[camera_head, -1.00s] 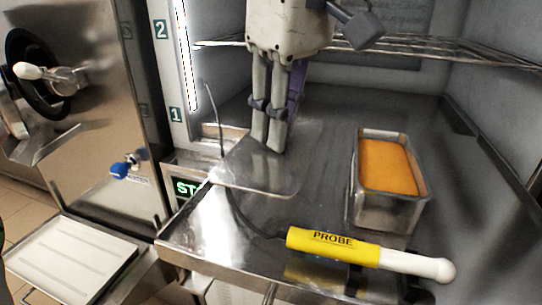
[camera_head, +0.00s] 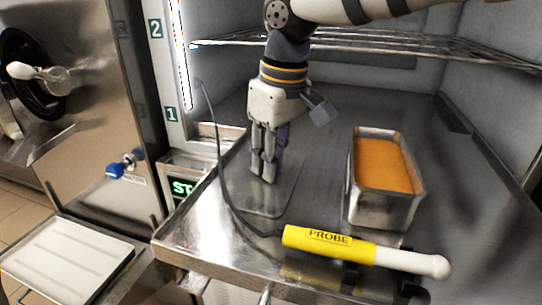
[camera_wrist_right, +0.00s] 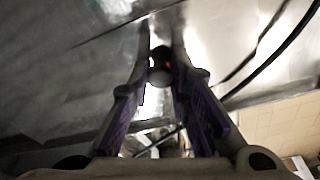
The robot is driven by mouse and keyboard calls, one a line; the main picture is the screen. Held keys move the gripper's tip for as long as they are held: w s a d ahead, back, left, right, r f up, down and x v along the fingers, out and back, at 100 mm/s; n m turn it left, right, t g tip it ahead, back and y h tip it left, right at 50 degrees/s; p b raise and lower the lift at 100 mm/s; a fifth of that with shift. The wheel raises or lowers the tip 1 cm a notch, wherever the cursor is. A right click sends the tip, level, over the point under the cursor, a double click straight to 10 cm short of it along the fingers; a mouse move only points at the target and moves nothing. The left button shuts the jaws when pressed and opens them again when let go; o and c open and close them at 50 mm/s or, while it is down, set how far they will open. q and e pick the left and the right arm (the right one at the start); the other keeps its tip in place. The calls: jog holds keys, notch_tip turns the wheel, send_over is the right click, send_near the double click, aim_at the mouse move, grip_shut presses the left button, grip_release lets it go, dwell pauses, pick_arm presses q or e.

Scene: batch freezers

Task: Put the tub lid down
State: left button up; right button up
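The tub lid is a flat, shiny metal plate (camera_head: 264,204) at the left of the steel shelf in the head view. It looks level and low, on or just above the shelf; I cannot tell if it touches. My right gripper (camera_head: 266,178) points down over it. In the right wrist view my fingers (camera_wrist_right: 161,70) close in around the small round knob (camera_wrist_right: 160,77) of the lid, and the lid fills much of the background. The metal tub (camera_head: 383,209) with orange contents stands uncovered to the right of the lid, apart from it. My left gripper is not in view.
A yellow and white probe (camera_head: 330,240) lies across the shelf front, with its black cable (camera_head: 222,180) running up past the lid's left side. A wire rack (camera_head: 400,44) hangs above. A white tray (camera_head: 65,258) sits low at left. Shelf behind the tub is clear.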

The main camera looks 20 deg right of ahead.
aim_at(279, 179)
jog(key=o, duration=0.4)
jog(key=shift+o, duration=0.2)
notch_tip(279, 179, up, 12)
jog(key=s, duration=0.1)
jog(key=shift+s+d, duration=0.3)
jog(key=shift+d, duration=0.15)
